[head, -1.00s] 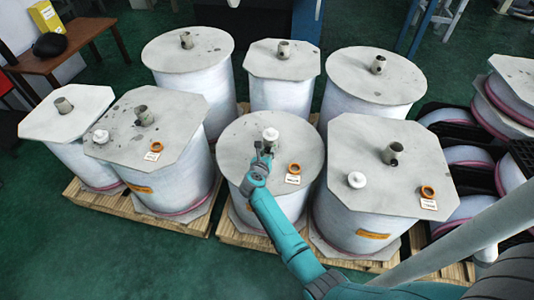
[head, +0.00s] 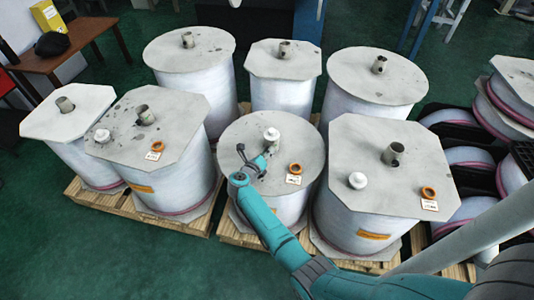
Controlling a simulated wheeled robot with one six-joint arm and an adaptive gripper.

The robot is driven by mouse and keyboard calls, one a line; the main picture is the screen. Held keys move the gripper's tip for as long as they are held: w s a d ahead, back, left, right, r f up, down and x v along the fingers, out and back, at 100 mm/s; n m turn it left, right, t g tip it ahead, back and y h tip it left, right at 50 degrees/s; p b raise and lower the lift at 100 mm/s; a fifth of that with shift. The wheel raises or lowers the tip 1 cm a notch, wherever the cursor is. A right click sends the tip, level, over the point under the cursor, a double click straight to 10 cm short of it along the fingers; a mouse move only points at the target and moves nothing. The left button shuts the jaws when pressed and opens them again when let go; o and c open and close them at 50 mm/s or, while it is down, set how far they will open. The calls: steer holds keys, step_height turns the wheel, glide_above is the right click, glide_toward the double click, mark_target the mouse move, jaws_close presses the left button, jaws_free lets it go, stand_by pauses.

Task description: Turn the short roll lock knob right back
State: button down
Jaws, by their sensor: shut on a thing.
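The short roll (head: 235,133) stands in the middle of the front row, lower than the rolls on either side, with a round pale top plate. My gripper (head: 271,147) comes in from the front, low over the plate, and is shut on the knob. The fingertips are small here, and the arm hides part of the knob's foot. An orange ring (head: 295,168) with a white label (head: 293,179) sits on the plate to the right of my gripper.
A taller roll with its own white knob (head: 357,180) and core tube (head: 393,153) stands close on the right. Another with a white knob (head: 102,135) stands on the left. Several more rolls stand behind. Green floor is free at the front left.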

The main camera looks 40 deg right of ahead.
stand_by(0.4)
steer(key=c, duration=0.9)
jaws_free()
steer(key=shift+a, duration=0.1)
steer(key=v, duration=1.1)
steer(key=shift+s+a+r, duration=0.1)
steer(key=shift+s+a, duration=0.1)
steer(key=shift+a, duration=0.15)
